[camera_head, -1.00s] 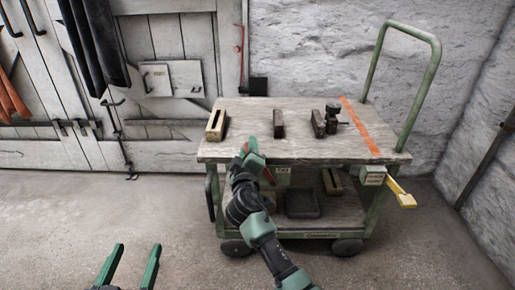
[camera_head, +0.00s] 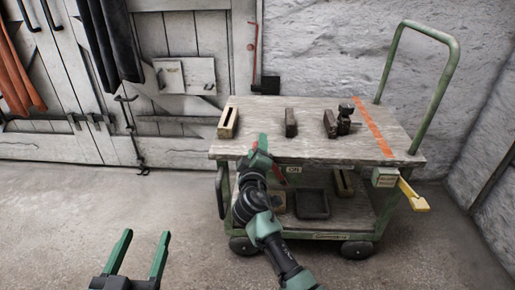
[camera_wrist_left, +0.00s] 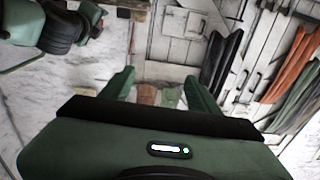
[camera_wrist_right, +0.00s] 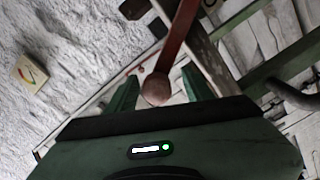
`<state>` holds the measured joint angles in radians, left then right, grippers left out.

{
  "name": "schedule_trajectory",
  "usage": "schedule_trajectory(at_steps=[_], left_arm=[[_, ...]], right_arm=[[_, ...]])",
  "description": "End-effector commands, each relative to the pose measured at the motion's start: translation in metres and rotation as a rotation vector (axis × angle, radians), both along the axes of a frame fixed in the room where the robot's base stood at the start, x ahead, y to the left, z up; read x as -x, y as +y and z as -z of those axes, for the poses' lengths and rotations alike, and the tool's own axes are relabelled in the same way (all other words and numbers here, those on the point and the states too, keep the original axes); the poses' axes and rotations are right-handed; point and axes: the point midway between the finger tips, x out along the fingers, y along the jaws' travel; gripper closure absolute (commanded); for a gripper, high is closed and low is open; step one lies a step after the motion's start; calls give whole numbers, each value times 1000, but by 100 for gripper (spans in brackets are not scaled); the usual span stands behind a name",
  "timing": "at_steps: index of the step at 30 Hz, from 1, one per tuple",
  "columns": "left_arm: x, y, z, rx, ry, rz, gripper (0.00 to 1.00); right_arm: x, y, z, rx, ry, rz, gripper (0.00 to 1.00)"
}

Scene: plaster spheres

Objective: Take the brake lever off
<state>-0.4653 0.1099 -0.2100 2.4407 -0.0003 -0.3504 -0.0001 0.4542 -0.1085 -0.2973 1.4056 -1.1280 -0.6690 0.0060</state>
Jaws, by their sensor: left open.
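A red lever (camera_head: 281,174) shows at the front of the green cart, beside a small sign. In the right wrist view a red lever with a round knob (camera_wrist_right: 157,89) at its end reaches between my right gripper's fingers. My right gripper (camera_head: 263,146) is at the cart's front edge; its fingers stand apart with the knob between them, and I see small gaps on both sides. My left gripper (camera_head: 140,258) is open and empty, low in front of the cart's left side; its fingers also show in the left wrist view (camera_wrist_left: 158,88).
The cart's wooden top (camera_head: 270,145) carries several small blocks and a dark clamp-like part (camera_head: 345,119). A yellow handle (camera_head: 414,197) sticks out at its right end. A dark tray (camera_head: 312,204) is on the lower shelf. The floor at left is clear.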

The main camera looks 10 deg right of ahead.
Motion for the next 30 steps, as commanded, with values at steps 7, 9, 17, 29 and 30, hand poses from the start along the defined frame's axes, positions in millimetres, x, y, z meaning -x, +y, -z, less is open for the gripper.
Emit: schedule_trajectory(at_steps=[7, 9, 17, 29, 30], left_arm=[[1, 3, 11, -16, 61, -5, 39], [3, 5, 22, -31, 120, -8, 39], [12, 12, 57, -75, 299, -20, 39], [16, 14, 67, -87, 347, -23, 39], [16, 14, 67, -87, 346, -23, 39]], right_arm=[[12, 4, -1, -2, -1, -2, 48], [23, 7, -1, -2, 0, -3, 48], [63, 19, 0, -1, 1, -1, 48], [75, 22, 0, 0, 0, 0, 48], [75, 22, 0, 0, 0, 0, 48]])
